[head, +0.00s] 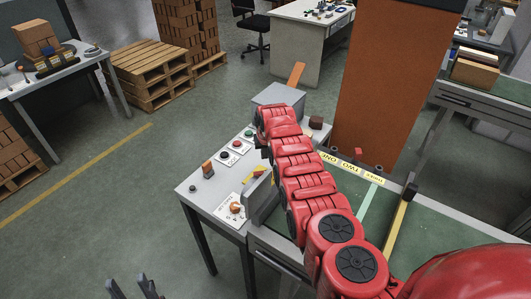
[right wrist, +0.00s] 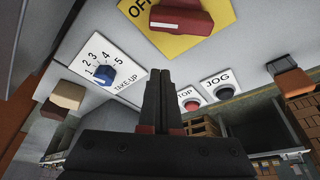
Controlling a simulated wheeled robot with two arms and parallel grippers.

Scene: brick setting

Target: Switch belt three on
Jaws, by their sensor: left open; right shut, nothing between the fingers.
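Three yellow labels, ONE (head: 329,157), TWO (head: 350,168) and THREE (head: 373,177), lie along the belt table's back edge. A small red piece (head: 357,153) stands behind them; I cannot tell whether it is a switch lever. My right gripper (right wrist: 164,80) is shut and empty in the right wrist view, over a panel. There, a red handle (right wrist: 182,18) sits on a yellow plate marked OFF, partly cut off. My right arm hides this gripper and part of the panel in the head view. My left gripper (head: 136,290) is open at the bottom edge, away from the table.
The wrist view shows a blue TAKE-UP dial (right wrist: 104,75), a STOP button (right wrist: 191,105) and a JOG button (right wrist: 224,93) near the fingers. A grey box (head: 279,94) and an orange-brown panel (head: 395,80) stand behind the table.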

